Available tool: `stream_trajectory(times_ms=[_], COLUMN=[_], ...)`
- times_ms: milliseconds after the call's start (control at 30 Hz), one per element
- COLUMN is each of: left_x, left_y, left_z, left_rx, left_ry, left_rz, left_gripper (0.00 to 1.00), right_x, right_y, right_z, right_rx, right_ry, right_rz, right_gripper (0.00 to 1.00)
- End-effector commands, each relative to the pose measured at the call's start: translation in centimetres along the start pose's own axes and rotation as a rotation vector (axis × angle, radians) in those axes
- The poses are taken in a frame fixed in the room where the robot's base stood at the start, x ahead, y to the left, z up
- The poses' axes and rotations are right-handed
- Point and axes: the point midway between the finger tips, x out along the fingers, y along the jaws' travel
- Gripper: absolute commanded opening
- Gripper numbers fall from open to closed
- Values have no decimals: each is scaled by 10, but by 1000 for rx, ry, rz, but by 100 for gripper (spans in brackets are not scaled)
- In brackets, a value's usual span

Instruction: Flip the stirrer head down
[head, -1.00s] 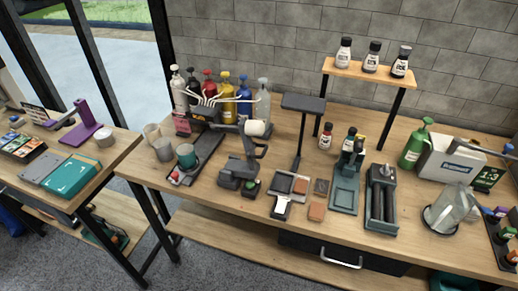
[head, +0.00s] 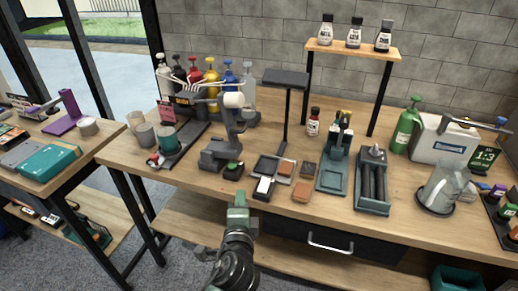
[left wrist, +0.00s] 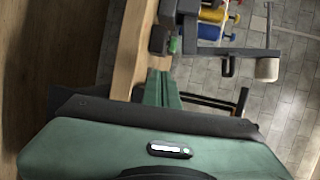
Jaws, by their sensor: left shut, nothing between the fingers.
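The dark grey stirrer stands on the wooden table, with its base (head: 219,154) near the front edge and a small dark box with a green top (head: 233,169) beside it. Its head, with a white cylinder (head: 233,99), is up above the base. My left gripper (head: 239,206) is shut and empty, just in front of the table edge, below and apart from the stirrer. In the left wrist view, turned sideways, the green fingers (left wrist: 162,88) are together. The white cylinder (left wrist: 266,69) shows at the right there. My right gripper is not in view.
Small trays (head: 275,168) and a brown sponge (head: 302,192) lie near the front edge. A drawer handle (head: 330,244) sits below.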

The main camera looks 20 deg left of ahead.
Motion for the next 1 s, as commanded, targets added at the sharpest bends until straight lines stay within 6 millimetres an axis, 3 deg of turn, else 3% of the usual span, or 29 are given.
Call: stream_trajectory(times_ms=[33,100,200,300,767,1000], left_x=[2,4,4,3,8,44], left_y=[-24,-49,-73,-84,-89,-102], left_z=[-9,-22,-39,-49,-53,-56], left_rx=[71,178,297,364,383,384], left_ry=[5,14,23,27,29,28], left_rz=[-77,-162,-253,-301,-315,-315], left_gripper=[0,0,0,0,0,0], right_x=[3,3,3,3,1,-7], right_y=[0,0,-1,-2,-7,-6], right_z=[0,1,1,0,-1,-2], right_rx=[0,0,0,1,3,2], right_ry=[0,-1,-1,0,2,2], right_rz=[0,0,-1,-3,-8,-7], right_gripper=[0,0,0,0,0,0])
